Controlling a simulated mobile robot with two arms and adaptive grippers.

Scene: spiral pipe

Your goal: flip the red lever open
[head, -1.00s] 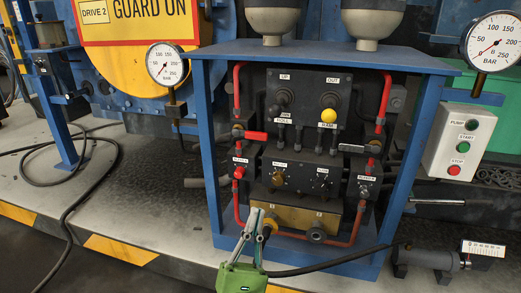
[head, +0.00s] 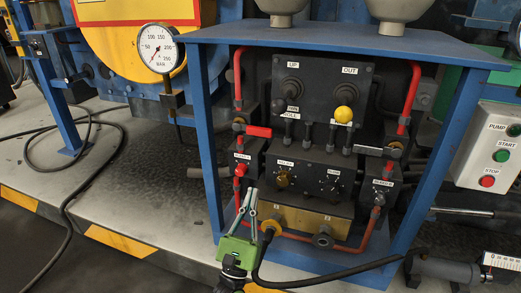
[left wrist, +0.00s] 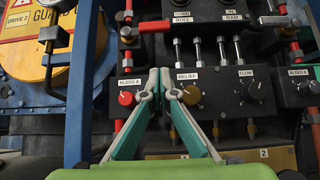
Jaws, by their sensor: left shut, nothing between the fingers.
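The red lever (head: 258,131) lies roughly level at the left of the black valve panel, inside the blue frame. It also shows in the left wrist view (left wrist: 155,26), near the top and above the fingertips. My left gripper (head: 252,192) has a green body and grey fingers. It is below the lever and in front of the panel's lower part, apart from the lever. In the left wrist view its fingertips (left wrist: 159,76) meet, shut and empty, in front of the panel between the red BLEED A knob (left wrist: 126,98) and the RELIEF knob (left wrist: 191,95). My right gripper is not in view.
A grey lever (head: 368,150) is on the right pipe. Red pipes (head: 238,75) run along the panel's sides, inside the blue frame posts (head: 208,130). A black hose (head: 330,278) curves from the brass block (head: 295,219) to the right. A pressure gauge (head: 158,48) stands at left.

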